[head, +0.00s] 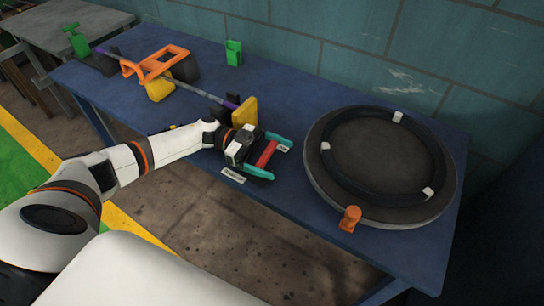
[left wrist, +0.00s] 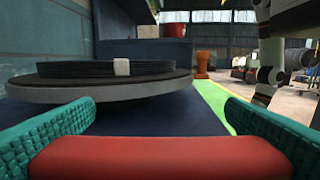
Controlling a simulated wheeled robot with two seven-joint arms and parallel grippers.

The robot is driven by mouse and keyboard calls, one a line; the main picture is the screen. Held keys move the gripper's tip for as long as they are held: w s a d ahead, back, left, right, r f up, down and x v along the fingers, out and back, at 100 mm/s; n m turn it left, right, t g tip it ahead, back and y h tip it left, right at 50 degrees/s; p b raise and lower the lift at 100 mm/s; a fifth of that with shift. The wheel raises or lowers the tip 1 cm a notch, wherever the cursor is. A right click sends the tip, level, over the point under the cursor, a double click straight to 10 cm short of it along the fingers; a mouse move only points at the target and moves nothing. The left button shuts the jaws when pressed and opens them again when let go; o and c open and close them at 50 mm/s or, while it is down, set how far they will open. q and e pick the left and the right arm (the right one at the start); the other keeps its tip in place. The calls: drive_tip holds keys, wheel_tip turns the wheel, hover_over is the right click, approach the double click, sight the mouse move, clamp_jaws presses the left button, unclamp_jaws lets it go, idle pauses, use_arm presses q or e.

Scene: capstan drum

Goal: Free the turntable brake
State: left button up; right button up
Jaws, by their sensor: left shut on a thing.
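The turntable (head: 318,182) is a grey disc with a black ring and white blocks on top, at the right end of the blue table. Its edge also shows in the left wrist view (left wrist: 110,90). An orange knob (head: 349,218) stands at its front edge; an orange post also shows in the left wrist view (left wrist: 202,66). My left gripper (head: 267,154), with teal fingers, is shut on a red bar (left wrist: 160,158) that lies across between the fingers. It is left of the turntable, apart from it and from the knob. My right gripper is not seen.
On the blue table (head: 310,100), an orange frame (head: 155,62), a purple-tipped rod, yellow blocks (head: 245,112) and a green holder (head: 233,52) stand at the back left. A pale label (head: 233,175) lies near the front edge. A tiled wall is behind.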

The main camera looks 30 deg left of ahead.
use_arm(q)
drive_tip(key=o, duration=1)
drive_tip(key=shift+o, duration=0.2)
drive_tip(key=shift+r, duration=0.1)
wheel_tip(320, 180, up, 10)
drive_tip(key=shift+p, duration=0.35)
